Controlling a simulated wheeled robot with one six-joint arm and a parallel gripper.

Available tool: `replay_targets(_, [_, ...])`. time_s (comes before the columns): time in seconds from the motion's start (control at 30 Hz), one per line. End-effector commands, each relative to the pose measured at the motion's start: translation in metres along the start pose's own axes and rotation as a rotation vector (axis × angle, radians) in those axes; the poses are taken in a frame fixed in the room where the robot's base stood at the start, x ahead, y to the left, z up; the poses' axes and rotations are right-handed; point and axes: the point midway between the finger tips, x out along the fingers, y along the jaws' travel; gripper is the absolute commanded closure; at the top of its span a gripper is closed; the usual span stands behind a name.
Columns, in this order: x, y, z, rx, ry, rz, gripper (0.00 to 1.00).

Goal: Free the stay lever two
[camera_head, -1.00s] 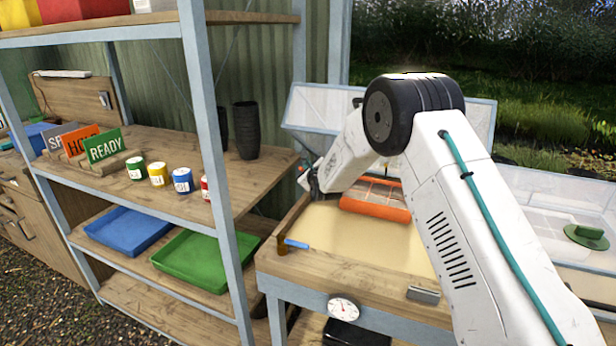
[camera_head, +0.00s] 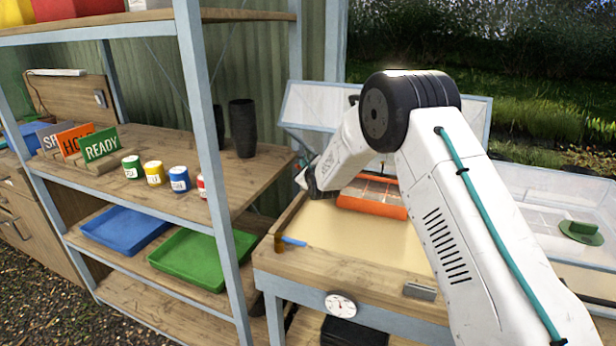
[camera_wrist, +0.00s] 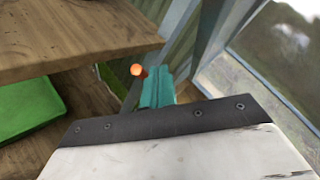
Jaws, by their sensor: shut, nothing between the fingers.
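My gripper (camera_wrist: 157,86) shows in the wrist view as teal fingers, shut with nothing between them. A round orange knob (camera_wrist: 137,70) shows just left of the fingers; I cannot tell whether they touch. It may be the end of a stay lever, but its shaft is hidden. In the head view my wrist is at the bench's left back corner, and the fingers are not clear there. A small blue lever (camera_head: 294,241) with a brown block at its left end is at the bench's front left. I cannot tell which lever is number two.
The glazed lid (camera_head: 325,105) stands raised behind the bench. The wooden shelf rack (camera_head: 215,150) with a green tray (camera_head: 203,258) stands close on the left. A clear cover (camera_head: 540,215) is at the right.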

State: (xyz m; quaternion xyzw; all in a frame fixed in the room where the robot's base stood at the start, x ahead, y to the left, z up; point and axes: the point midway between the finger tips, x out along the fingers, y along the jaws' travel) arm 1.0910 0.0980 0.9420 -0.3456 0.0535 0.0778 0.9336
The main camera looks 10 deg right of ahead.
Motion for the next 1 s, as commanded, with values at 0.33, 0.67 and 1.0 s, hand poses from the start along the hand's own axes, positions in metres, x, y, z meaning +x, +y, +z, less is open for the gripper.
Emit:
replay_targets(0.33, [-0.046,0.004,-0.019,-0.001,-0.005,0.007,1.00])
replay_targets(0.67, [-0.107,0.009,-0.017,-0.002,-0.008,0.011,1.00])
replay_targets(1.0, [-0.118,0.007,-0.019,-0.002,-0.007,0.008,1.00])
